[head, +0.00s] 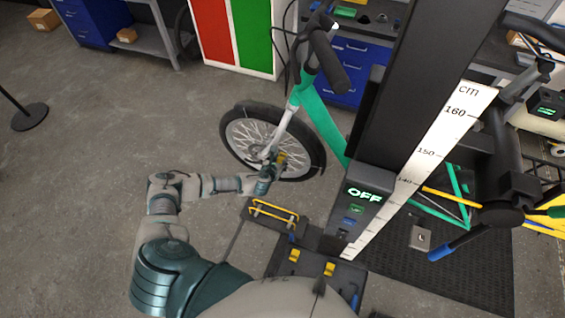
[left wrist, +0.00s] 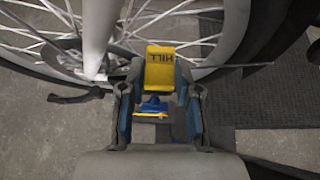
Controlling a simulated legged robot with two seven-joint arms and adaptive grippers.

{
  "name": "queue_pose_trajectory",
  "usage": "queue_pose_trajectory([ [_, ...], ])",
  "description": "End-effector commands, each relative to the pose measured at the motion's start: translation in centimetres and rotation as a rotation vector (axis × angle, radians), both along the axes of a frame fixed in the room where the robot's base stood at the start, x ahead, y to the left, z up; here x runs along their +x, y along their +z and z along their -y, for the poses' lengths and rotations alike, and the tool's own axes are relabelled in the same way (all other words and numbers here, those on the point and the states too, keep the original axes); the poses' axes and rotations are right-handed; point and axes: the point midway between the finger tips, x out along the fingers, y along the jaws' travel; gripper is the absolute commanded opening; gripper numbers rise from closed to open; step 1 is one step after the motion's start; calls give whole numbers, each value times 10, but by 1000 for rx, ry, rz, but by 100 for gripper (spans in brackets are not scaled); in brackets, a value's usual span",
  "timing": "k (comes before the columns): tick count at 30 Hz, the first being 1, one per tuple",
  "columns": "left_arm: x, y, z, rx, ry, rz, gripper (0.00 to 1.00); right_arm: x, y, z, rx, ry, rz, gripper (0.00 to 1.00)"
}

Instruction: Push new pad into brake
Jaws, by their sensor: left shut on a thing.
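My left gripper (head: 272,169) reaches the front wheel hub area of the green bike. In the left wrist view the gripper (left wrist: 159,75) is shut on a yellow block (left wrist: 160,68) marked "HILL", which looks like the brake pad. The yellow block also shows in the head view (head: 281,158). Its far end is close to the wheel spokes and the fork leg (left wrist: 97,40). I cannot make out the brake or tell whether the block is inside it. My right gripper is not in view.
The front wheel (head: 237,147) stands right beside the gripper. A dark tray with yellow handles (head: 273,211) sits below. A black column with a ruler (head: 425,140) and an OFF display (head: 363,195) stands to the right. The floor at left is mostly clear.

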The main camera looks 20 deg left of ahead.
Motion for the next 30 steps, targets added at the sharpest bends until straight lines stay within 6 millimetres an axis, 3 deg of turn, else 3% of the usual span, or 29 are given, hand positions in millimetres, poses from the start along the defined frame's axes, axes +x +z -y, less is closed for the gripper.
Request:
queue_pose_trajectory([
  [12, 1, 3, 4, 12, -1, 0, 0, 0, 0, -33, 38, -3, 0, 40],
  [24, 2, 2, -10, 6, 0, 1, 0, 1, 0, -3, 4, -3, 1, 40],
  [30, 2, 1, -17, 3, 1, 1, 0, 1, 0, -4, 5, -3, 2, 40],
])
